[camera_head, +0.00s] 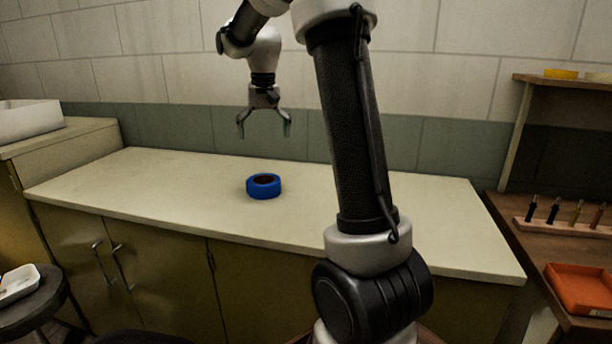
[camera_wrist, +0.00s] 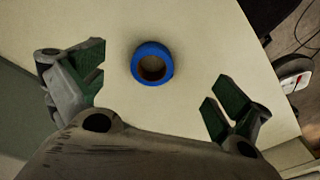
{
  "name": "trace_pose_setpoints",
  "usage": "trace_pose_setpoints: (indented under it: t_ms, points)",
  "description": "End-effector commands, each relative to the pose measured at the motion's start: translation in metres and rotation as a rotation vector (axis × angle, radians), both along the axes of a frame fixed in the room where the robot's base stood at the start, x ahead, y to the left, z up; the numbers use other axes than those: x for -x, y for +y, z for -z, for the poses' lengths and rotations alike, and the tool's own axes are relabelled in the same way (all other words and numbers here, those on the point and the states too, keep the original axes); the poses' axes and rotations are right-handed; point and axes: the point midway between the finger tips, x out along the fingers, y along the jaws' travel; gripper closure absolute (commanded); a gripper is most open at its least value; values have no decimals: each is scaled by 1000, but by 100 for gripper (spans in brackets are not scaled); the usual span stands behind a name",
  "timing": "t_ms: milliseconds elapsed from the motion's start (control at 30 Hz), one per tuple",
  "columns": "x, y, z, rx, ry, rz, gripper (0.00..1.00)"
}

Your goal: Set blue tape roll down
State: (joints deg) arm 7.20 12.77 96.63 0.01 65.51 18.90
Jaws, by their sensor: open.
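The blue tape roll (camera_head: 255,192) lies flat on the pale countertop (camera_head: 150,180), near its middle, with its brown core facing up. My gripper (camera_head: 265,128) is open and empty, pointing down, and hangs above the counter, higher than the roll and apart from it. In the wrist view the blue tape roll (camera_wrist: 140,76) lies on the counter surface beyond the spread green-padded fingers of my gripper (camera_wrist: 160,95). Nothing is between the fingers.
A white bin (camera_head: 28,120) stands on a cabinet at the left. A stool with a white tray (camera_head: 18,284) is at lower left. At the right, a brown bench holds a tool rack (camera_head: 560,228) and an orange tray (camera_head: 582,288). The counter around the roll is clear.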

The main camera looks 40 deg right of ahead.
Motion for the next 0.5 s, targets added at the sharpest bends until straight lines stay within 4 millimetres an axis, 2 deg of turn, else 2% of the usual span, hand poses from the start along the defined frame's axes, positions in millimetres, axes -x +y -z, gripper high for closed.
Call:
trace_pose_setpoints:
  t_ms: [33, 100, 233, 367, 500]
  points:
    - [24, 8, -15, 4, -23, -31, 0]
    - [57, 18, -27, 12, -52, -78, 0]
    - [119, 34, -41, 27, -106, -163, 0]
    - [181, 47, -41, 45, -160, -248, 0]
    - [242, 57, -27, 64, -213, -335, 0]
